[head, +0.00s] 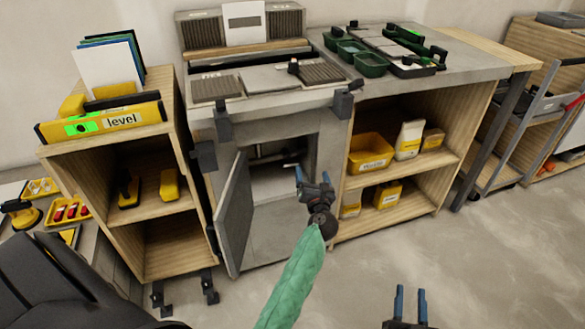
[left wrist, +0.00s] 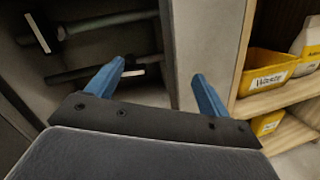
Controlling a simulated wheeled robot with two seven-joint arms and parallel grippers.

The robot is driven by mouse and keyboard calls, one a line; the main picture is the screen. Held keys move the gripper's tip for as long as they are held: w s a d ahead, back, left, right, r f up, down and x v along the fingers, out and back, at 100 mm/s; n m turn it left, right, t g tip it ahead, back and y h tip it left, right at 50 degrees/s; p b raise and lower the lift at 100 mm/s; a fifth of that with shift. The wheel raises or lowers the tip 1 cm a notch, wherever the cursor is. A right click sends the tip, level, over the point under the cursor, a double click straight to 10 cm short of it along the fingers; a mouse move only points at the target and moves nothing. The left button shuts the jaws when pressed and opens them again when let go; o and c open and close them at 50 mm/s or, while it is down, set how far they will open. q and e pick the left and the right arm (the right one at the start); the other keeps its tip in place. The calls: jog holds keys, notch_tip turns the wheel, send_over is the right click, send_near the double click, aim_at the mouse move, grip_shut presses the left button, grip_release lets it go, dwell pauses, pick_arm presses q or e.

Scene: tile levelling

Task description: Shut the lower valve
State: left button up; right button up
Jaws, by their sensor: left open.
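The open grey cabinet (head: 270,190) has two dark pipes inside. In the left wrist view the upper pipe carries a pale-edged handle (left wrist: 40,32). The lower pipe (left wrist: 90,72) has a pale-edged piece (left wrist: 128,73), apparently the lower valve's lever; it shows small in the head view (head: 290,166). My left gripper (head: 312,176) is open and empty in front of the cabinet's right side. In the left wrist view its fingers (left wrist: 158,72) stand apart, the left fingertip overlapping the lower pipe in the picture; contact cannot be told. My right gripper (head: 411,296) is open and empty, low over the floor.
The cabinet door (head: 234,215) stands open on the left. The cabinet's right post (left wrist: 212,45) lies behind my left gripper's right finger. A wooden shelf with yellow bins (head: 370,153) adjoins on the right. The floor in front (head: 480,260) is clear.

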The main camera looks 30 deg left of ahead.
aim_at(291, 165)
pick_arm(q)
jog(key=a+n+g, duration=0.1)
jog(key=a, duration=0.1)
jog(key=w+a+f+n+g+y, duration=0.1)
jog(key=a+n, duration=0.1)
jog(key=a, duration=0.1)
jog(key=a+f+n+g+y, duration=0.1)
jog(key=a+n, duration=0.1)
jog(key=a, duration=0.1)
jog(key=shift+w+g, duration=0.25)
jog(key=shift+g, duration=0.05)
jog(key=shift+w+a, duration=0.4)
jog(key=shift+a, duration=0.1)
pick_arm(e)
notch_tip(291, 165, up, 8)
jog(key=s+d+t, duration=0.1)
jog(key=t, duration=0.2)
jog(key=shift+s+f+t+y, duration=0.2)
jog(key=shift+s+t+y, duration=0.1)
jog(key=shift+t+y, duration=0.1)
